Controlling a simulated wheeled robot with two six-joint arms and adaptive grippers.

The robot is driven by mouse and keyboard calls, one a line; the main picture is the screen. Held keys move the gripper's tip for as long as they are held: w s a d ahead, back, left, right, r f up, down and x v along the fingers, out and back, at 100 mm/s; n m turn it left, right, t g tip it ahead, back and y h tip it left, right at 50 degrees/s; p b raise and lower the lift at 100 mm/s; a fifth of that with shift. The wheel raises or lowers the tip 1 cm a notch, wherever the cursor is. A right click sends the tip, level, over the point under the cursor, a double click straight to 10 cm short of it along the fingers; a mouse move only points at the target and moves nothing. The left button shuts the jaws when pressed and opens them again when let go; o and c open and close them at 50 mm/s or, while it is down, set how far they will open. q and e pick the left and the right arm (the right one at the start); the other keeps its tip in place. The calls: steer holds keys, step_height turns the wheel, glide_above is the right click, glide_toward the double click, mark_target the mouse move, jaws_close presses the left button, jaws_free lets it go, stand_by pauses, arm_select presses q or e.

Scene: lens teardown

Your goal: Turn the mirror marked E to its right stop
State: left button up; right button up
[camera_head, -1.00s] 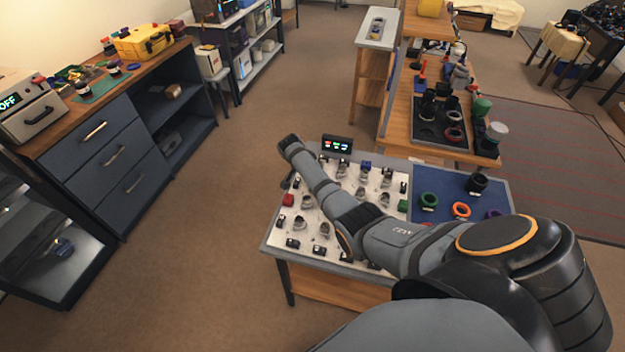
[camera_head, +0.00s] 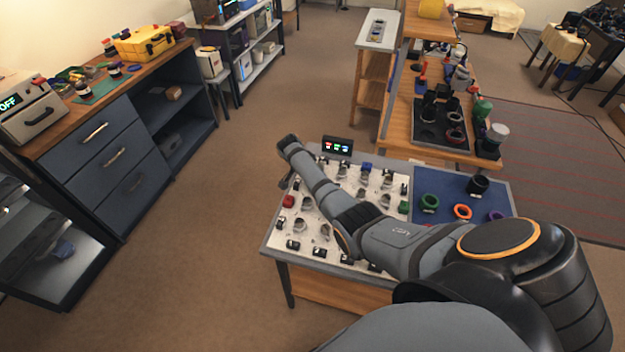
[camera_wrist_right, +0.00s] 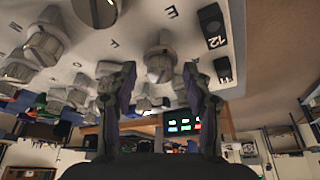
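The white board (camera_head: 322,226) carries several grey mirror knobs on the table in the head view. In the right wrist view, a grey mirror knob (camera_wrist_right: 159,57) stands on the board between and beyond my fingertips. My right gripper (camera_wrist_right: 160,72) is open, one finger on each side of the knob, with gaps showing and nothing held. In the head view my right arm reaches across the board, and its gripper (camera_head: 286,182) is mostly hidden beyond the board's left edge. My left gripper is out of view.
Other knobs (camera_wrist_right: 45,45) stand close on the left. A small display (camera_head: 337,146) stands at the board's far edge. A blue mat (camera_head: 452,184) with coloured rings lies on the right.

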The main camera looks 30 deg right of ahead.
steer(key=v, duration=1.2)
